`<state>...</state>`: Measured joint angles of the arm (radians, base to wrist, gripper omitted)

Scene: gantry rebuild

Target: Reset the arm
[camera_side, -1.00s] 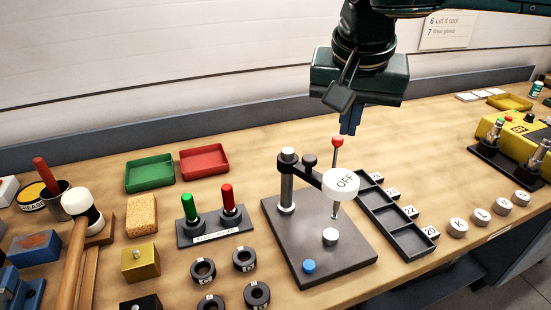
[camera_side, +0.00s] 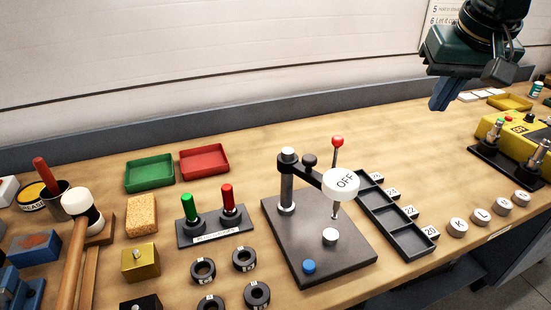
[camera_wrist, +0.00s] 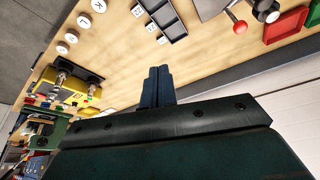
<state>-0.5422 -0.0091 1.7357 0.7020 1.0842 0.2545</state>
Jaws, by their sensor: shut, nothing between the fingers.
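My gripper (camera_side: 441,104) is at the upper right in the side view, raised above the back of the bench. Its blue fingers are together, with nothing between them. In the wrist view the shut fingers (camera_wrist: 158,73) point over bare wood. The bench (camera_side: 300,138) lies below, and the gripper is clear of everything on it.
A grey stand (camera_side: 340,258) with a white OFF disc (camera_side: 341,185) and a red-knobbed lever (camera_side: 337,141) stands mid-bench. A black compartment tray (camera_side: 396,222) is beside it. A yellow device (camera_side: 518,131) is at right. Green (camera_side: 150,174) and red (camera_side: 204,161) trays sit at the back.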

